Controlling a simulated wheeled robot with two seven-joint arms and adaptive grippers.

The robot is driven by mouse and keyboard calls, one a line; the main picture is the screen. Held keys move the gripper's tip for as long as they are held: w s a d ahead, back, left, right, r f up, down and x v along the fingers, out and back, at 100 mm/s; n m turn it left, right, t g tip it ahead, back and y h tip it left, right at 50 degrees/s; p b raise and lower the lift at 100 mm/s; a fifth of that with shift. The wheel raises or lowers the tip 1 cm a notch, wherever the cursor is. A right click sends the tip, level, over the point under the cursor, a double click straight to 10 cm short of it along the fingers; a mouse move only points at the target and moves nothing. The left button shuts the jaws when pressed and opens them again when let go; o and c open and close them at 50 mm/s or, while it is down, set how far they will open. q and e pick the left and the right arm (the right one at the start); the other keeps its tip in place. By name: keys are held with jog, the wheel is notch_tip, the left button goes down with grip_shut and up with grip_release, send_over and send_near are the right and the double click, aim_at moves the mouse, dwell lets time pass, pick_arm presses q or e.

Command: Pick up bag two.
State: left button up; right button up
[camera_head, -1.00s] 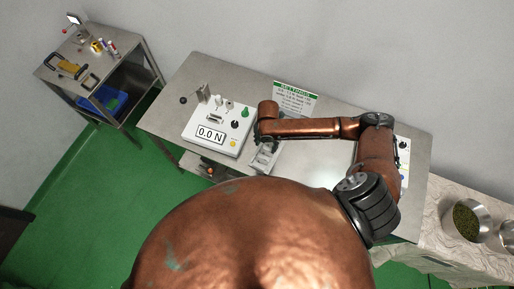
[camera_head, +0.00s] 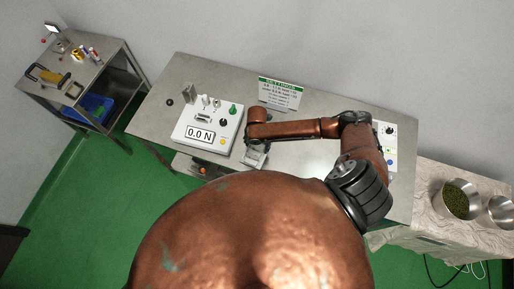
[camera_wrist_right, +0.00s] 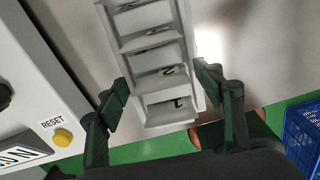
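In the right wrist view, a pale rack (camera_wrist_right: 134,49) with stepped slots runs from the top edge to the middle. Its slots carry the numbers 1, 2 and more, with 1 nearest me. The slot marked 2 (camera_wrist_right: 164,71) lies between my fingers. I cannot tell a separate bag from the slot panels. My right gripper (camera_wrist_right: 160,95) is open, its dark fingers apart on either side of the rack, holding nothing visible. In the head view the rack (camera_head: 255,158) shows partly below my right wrist, which hides most of it. My left gripper is not in view.
A white force tester (camera_head: 222,142) reading 0.0 N stands left of the rack on the steel table (camera_head: 150,120). A settings sign (camera_head: 281,93) stands behind. Steel bowls (camera_head: 458,200) are at the right. A cart (camera_head: 115,55) and blue crate (camera_wrist_right: 302,135) are also in view.

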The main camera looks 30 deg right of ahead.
jog(key=c, duration=0.4)
jog(key=shift+r, duration=0.15)
